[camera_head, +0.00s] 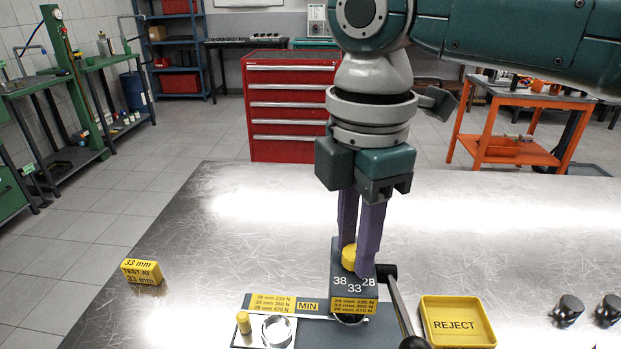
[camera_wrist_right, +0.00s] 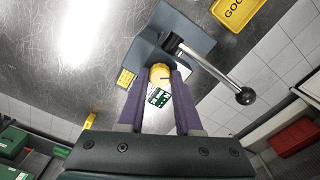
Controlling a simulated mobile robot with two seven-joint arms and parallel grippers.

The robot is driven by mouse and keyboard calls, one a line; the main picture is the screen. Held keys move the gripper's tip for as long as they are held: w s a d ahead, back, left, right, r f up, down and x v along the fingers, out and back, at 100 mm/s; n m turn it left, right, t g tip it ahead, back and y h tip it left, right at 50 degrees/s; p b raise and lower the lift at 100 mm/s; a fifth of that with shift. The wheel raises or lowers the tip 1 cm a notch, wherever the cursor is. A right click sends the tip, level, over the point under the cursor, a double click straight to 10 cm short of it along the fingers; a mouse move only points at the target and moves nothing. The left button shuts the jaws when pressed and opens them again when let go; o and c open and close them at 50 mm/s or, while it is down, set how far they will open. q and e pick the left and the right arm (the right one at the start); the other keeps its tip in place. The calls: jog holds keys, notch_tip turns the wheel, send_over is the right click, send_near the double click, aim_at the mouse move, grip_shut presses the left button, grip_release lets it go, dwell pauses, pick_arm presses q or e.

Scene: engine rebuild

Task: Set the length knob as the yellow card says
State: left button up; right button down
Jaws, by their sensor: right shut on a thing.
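The yellow length knob (camera_head: 349,257) sits on the dark tester (camera_head: 338,275), above the white marks 38, 33 and 28. My right gripper (camera_head: 358,262) points down and is shut on the knob, one purple finger on each side. In the right wrist view, the knob (camera_wrist_right: 160,72) shows between the fingertips with a short dark line on it. I cannot tell which mark it points to. The yellow card (camera_head: 142,271) stands at the left of the table and reads "33 mm", "TEST AT 33 mm". My left gripper is not in view.
A lever (camera_head: 396,300) with a black ball end stands right of the knob. A yellow REJECT tray (camera_head: 457,322) lies further right, with dark round parts (camera_head: 568,309) beyond it. The table's middle left is clear.

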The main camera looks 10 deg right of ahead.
aim_at(354, 251)
jog(key=m+p, duration=0.3)
jog(key=shift+r+m, duration=0.25)
jog(key=shift+m, duration=0.05)
jog(key=shift+f+m+p, duration=0.15)
jog(key=shift+m+p, duration=1.3)
jog(key=shift+m, duration=0.25)
jog(key=c, duration=0.6)
grip_release()
jog(key=shift+f, duration=0.1)
notch_tip(354, 251, up, 10)
